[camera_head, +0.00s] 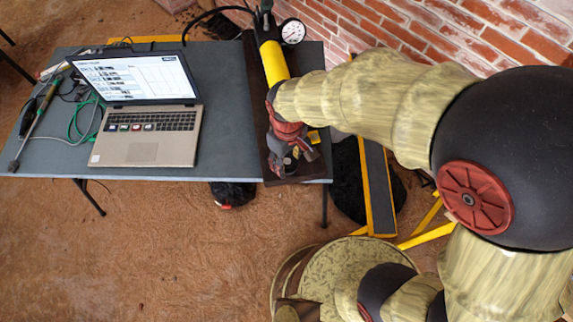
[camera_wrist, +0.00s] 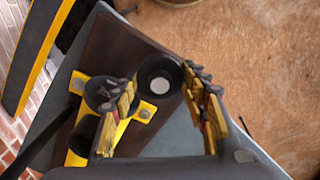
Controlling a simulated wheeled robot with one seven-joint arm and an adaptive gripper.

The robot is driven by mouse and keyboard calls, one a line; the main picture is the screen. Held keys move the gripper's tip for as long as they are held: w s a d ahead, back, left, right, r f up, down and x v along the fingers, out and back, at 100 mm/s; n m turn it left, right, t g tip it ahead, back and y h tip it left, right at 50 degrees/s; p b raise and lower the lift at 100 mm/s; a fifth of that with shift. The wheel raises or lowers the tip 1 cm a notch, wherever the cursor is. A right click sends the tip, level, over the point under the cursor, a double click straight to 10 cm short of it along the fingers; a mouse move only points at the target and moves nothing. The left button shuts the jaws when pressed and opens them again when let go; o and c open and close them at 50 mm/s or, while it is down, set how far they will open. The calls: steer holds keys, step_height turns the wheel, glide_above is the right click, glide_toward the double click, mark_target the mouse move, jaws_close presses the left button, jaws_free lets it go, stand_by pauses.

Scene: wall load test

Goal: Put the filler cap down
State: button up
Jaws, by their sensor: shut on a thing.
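The filler cap (camera_wrist: 160,88), as far as I can tell, is the round black piece with a pale disc in its middle. It sits between my gripper's two fingers in the wrist view. My gripper (camera_head: 293,160) is shut on it, over the near end of the dark wooden board (camera_head: 252,75). The fingers also show in the wrist view (camera_wrist: 164,88). I cannot tell whether the cap touches the board.
The grey table (camera_head: 228,130) holds an open laptop (camera_head: 145,145), with cables and a rod (camera_head: 36,122) at its left. A pressure gauge (camera_head: 292,31) is beside the pump. A yellow-edged frame (camera_head: 378,185) stands right of the table. A brick wall is behind.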

mark_target(286, 165)
steer(key=shift+w+a+f, duration=0.15)
steer(key=shift+w+f, duration=0.2)
steer(key=shift+f, duration=0.15)
steer(key=shift+f+b, duration=1.05)
steer(key=shift+f, duration=0.45)
steer(key=shift+f, duration=0.15)
steer(key=o, duration=1.1)
steer(key=shift+c, duration=0.2)
